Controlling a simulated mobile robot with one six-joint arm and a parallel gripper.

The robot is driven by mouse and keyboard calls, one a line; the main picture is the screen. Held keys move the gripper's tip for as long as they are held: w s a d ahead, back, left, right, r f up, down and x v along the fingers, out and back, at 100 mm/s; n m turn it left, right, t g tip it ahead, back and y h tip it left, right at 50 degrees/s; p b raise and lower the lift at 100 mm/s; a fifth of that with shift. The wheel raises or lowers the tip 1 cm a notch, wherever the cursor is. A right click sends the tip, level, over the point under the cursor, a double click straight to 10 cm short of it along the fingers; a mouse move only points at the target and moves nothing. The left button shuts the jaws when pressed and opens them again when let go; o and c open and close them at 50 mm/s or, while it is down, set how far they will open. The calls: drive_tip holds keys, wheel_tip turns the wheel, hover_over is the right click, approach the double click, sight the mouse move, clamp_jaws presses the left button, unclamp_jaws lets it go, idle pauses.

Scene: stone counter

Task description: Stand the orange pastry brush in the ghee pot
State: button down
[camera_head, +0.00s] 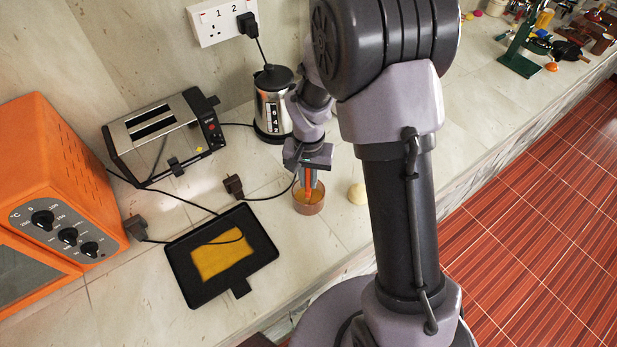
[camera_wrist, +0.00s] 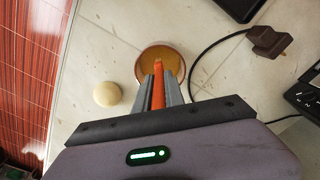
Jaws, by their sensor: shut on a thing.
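The orange pastry brush (camera_wrist: 157,92) is held between the two fingers of my gripper (camera_wrist: 159,88), which is shut on it. In the head view my gripper (camera_head: 307,180) points down over the ghee pot (camera_head: 309,207), a small brown pot with yellowish contents. The brush (camera_head: 309,183) shows as an orange strip between the fingers, lined up with the pot's opening. In the wrist view the pot (camera_wrist: 178,57) lies just beyond the fingertips, and the brush overlaps its near rim. The brush's lower end is partly hidden, so I cannot tell how deep it reaches.
A pale round ball (camera_head: 357,193) sits right of the pot. A black tray (camera_head: 262,243) with a yellow sheet lies to the left. A kettle (camera_head: 272,104), a toaster (camera_head: 165,135) and an orange oven (camera_head: 50,190) stand behind and left. A loose plug (camera_head: 233,186) and cable lie near the pot.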

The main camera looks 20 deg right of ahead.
drive_tip(key=shift+f+b, duration=0.35)
drive_tip(key=shift+f, duration=0.05)
drive_tip(key=c, duration=0.8)
unclamp_jaws()
wheel_tip(320, 180, up, 9)
drive_tip(key=p, duration=0.6)
idle(0.3)
drive_tip(key=shift+p, duration=0.3)
wheel_tip(320, 180, up, 5)
drive_tip(key=p, duration=0.3)
drive_tip(key=shift+r+p, duration=0.1)
drive_tip(key=shift+p, duration=0.3)
